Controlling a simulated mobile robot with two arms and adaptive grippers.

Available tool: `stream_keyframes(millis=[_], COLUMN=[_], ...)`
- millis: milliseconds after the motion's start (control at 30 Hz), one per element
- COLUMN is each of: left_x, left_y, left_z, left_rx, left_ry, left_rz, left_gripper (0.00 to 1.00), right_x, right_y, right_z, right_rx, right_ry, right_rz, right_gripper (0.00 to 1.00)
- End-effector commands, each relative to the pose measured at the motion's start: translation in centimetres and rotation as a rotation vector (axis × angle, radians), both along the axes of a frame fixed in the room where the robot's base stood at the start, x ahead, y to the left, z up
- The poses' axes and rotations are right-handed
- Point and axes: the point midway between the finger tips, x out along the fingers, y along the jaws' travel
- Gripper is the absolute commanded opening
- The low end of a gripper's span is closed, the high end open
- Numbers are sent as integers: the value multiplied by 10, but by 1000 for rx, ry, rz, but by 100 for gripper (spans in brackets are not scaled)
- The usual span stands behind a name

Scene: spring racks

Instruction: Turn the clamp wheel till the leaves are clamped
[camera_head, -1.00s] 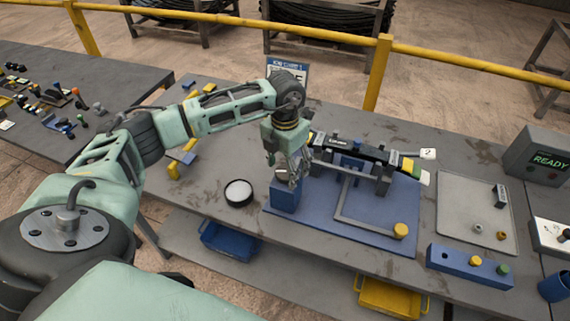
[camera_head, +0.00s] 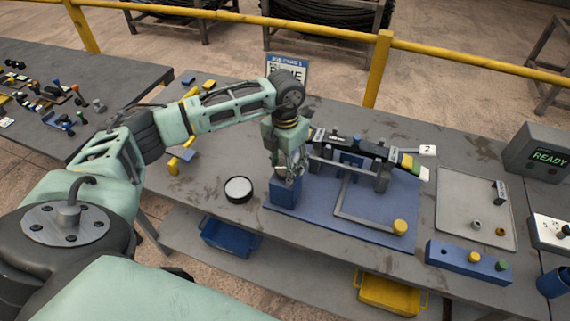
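The clamp wheel (camera_head: 281,172) is a small grey part on top of a blue block (camera_head: 284,195) at the left of the blue fixture plate (camera_head: 380,233). My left gripper (camera_head: 287,167) points down over it and partly hides it. The fingers seem to be around or beside the wheel; their opening is too small to tell. My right gripper is not in view.
A round white-topped dish (camera_head: 238,189) stands left of the fixture. A grey frame handle with a yellow knob (camera_head: 400,227) lies over the plate. At the right are a grey tray (camera_head: 465,200), a blue block with knobs (camera_head: 468,263) and a "READY" display (camera_head: 549,157).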

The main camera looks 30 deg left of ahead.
Motion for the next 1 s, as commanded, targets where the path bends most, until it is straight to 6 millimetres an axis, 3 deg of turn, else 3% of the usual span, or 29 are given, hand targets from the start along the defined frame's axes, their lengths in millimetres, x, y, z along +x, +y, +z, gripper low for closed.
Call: stream_keyframes(millis=[367, 1000], left_x=[2, 4], left_y=[2, 3], left_z=[-3, -2], left_rx=[4, 4], left_ry=[-4, -5], left_rz=[-162, -725], left_gripper=[21, 21], right_x=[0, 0], right_y=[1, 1], right_z=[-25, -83], right_rx=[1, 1], right_ry=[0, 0], right_rz=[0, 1], right_gripper=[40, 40])
